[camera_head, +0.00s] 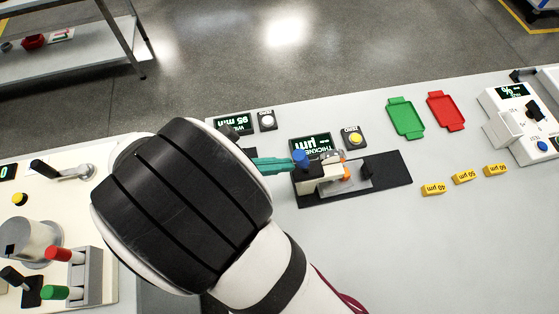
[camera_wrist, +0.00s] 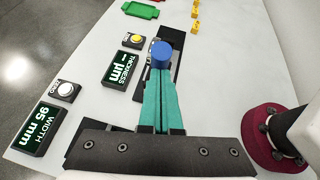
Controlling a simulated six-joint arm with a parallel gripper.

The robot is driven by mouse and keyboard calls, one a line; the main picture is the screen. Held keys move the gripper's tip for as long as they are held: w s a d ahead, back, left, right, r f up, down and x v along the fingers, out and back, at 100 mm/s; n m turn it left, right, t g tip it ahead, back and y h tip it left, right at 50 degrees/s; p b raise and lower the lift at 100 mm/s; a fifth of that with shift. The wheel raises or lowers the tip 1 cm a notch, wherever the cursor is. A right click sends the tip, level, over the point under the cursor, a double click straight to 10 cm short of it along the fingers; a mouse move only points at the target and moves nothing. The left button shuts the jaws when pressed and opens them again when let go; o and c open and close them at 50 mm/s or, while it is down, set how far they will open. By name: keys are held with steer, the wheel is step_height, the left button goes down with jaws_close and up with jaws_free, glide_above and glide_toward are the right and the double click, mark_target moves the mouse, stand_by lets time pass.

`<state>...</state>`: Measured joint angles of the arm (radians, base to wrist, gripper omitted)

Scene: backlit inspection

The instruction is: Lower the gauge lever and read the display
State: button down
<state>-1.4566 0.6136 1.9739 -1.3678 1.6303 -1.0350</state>
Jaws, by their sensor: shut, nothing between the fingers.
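The thickness gauge (camera_head: 320,184) stands on a black base plate, with a blue knob (camera_head: 301,157) on its lever. The blue knob also shows in the wrist view (camera_wrist: 162,53). My gripper (camera_head: 289,164) has teal fingers, shut together and empty, with their tips right at the knob; I cannot tell whether they touch it. The shut fingers also show in the wrist view (camera_wrist: 161,72), and they hide part of the gauge. The thickness display (camera_wrist: 120,70) shows a dash and µm, with no number. It appears upside down in the head view (camera_head: 311,145).
A width display (camera_wrist: 36,128) reads 95 mm. Zero buttons, yellow (camera_head: 355,138) and white (camera_head: 267,119), stand beside the displays. Green (camera_head: 405,118) and red (camera_head: 445,111) trays and yellow µm blocks (camera_head: 433,190) lie to the right. Another lever panel (camera_head: 60,205) stands at left.

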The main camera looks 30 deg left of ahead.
mark_target(303, 157)
steer(key=shift+w+d+r+g+y, duration=0.15)
steer(key=shift+d+r+g+y, duration=0.05)
steer(key=shift+r+g+y, duration=0.1)
stand_by(0.4)
steer(key=w+d+g+y, duration=0.1)
steer(key=w+d+r+g+y, duration=0.1)
steer(key=g, duration=0.1)
steer(key=shift+w+d+r+m+y, duration=0.15)
steer(key=shift+w+r+m+y, duration=0.15)
steer(key=shift+y, duration=0.1)
steer(key=shift+w+d+g+y, duration=0.9)
steer(key=shift+w+d+g, duration=0.25)
steer(key=shift+d, duration=0.1)
steer(key=shift+r, duration=0.15)
